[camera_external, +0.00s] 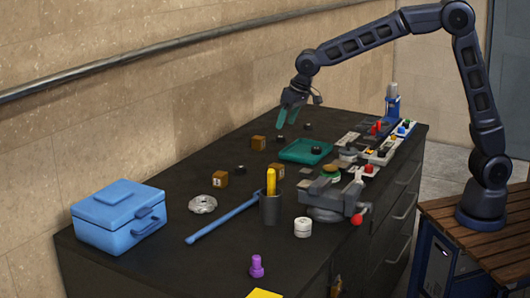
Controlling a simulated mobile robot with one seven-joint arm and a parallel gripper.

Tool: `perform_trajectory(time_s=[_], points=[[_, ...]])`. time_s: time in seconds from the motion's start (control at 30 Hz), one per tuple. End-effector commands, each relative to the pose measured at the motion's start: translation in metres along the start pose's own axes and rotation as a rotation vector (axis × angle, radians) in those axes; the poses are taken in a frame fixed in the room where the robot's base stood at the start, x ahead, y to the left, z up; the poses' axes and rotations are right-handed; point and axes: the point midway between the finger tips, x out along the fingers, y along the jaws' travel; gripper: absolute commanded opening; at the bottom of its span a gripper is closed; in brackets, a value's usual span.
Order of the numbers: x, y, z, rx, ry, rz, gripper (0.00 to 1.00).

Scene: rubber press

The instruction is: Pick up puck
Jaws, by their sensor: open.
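Several small black pucks lie on the dark bench top. One puck (280,138) lies just below my gripper's fingertips in the picture, another (308,127) to its right, and another (240,170) nearer the camera. A dark round piece (317,150) sits on the green tray (296,156). I cannot tell which one the task means. My gripper (285,121) has teal fingers pointing down, is open and holds nothing visible. It is over the far left part of the bench; its exact height is hard to tell.
Brown cubes (258,143) stand close by. A grey press or vise (330,196), a pen cup (270,208), a blue bar (222,218) and a blue box (118,215) stand nearer. Control boxes (383,150) line the right edge. A rail (150,60) runs along the wall.

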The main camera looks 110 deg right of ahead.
Motion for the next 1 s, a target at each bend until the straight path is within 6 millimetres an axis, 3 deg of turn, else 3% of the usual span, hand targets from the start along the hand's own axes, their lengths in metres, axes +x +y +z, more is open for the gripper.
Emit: perform_trajectory(time_s=[0.2, 0.53, 0.73, 1.0], points=[[0.064, 0.019, -0.051, 0.080, 0.018, 0.061, 0.67], [0.154, 0.055, -0.108, 0.173, 0.054, 0.147, 0.67], [0.181, 0.067, -0.124, 0.198, 0.069, 0.171, 0.67], [0.202, 0.072, -0.126, 0.203, 0.069, 0.176, 0.67]])
